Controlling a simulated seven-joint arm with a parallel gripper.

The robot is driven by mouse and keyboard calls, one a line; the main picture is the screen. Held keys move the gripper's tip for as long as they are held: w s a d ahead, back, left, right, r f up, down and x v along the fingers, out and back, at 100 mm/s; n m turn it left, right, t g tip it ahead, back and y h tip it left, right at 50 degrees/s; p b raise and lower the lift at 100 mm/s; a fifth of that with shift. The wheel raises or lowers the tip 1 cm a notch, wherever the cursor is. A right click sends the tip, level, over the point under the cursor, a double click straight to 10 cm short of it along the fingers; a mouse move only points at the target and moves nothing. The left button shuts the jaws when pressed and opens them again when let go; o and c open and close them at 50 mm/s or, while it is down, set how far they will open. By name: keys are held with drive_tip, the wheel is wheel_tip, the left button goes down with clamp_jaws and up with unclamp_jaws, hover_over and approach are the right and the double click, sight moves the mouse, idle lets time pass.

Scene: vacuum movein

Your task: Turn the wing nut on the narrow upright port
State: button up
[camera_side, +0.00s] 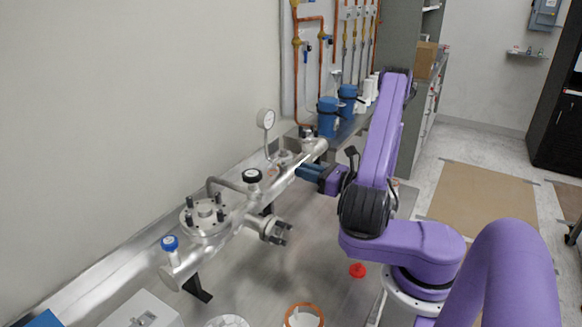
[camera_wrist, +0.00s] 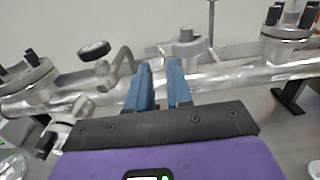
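The long silver vacuum tube (camera_side: 240,213) lies along the bench with several ports on it. A narrow upright port (camera_wrist: 187,46) with a flange and small grey top stands on the tube in the wrist view, just beyond my right fingertip. I cannot clearly make out its wing nut. My gripper (camera_wrist: 159,65) has two blue fingers with a gap between them and nothing visibly held. In the side view my gripper (camera_side: 298,168) reaches in from the right beside the tube, and its fingertips partly hide the ports there. I cannot tell whether the fingers touch the port.
A red piece (camera_side: 357,270) and an orange ring (camera_side: 303,311) are on the bench. The wall is close behind.

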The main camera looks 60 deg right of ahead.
sight(283, 166)
drive_tip(key=shift+w, duration=2.6)
clamp_jaws()
